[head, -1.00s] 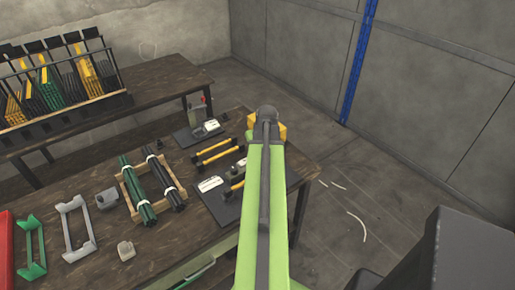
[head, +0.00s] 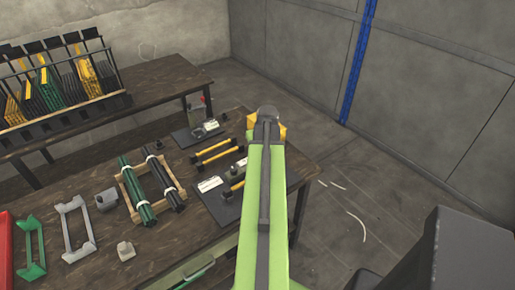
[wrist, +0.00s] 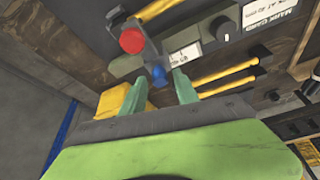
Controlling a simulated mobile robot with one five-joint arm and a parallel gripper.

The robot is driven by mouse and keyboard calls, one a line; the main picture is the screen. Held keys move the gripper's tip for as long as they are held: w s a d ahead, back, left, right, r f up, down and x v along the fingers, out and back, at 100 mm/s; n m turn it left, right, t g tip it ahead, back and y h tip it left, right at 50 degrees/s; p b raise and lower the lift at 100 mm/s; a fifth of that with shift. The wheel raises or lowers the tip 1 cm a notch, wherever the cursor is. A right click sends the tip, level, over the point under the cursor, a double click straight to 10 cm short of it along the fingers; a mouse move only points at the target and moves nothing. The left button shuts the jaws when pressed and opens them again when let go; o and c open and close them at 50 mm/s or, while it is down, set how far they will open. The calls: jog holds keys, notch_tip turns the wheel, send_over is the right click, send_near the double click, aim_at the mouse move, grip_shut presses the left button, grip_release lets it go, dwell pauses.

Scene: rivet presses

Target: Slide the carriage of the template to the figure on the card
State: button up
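My gripper (wrist: 156,84) shows in the wrist view with its two grey-green fingers apart and nothing clearly between them. A blue knob (wrist: 158,74) and a red knob (wrist: 131,40) on a grey fixture lie beyond the fingertips; contact cannot be told. A white card (wrist: 308,58) at the right edge reads partly "AT 40 mm". In the head view a white card (head: 210,184) lies on a dark plate (head: 217,208) beside a yellow bar. My arm hides the fingertips there. I cannot tell for certain which part is the template's carriage.
Yellow bars (head: 214,152) lie near the plates. A rack of dark and green rods (head: 137,190), grey and green frames (head: 78,226) and a small block (head: 125,250) stand on the bench. A sorting rack (head: 60,85) stands behind. Open floor lies right of the bench.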

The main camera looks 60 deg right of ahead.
jog(key=shift+o, duration=0.3)
jog(key=shift+r, duration=0.1)
jog(key=p+v, duration=1.6)
jog(key=v, duration=0.1)
jog(key=shift+s+d, duration=0.1)
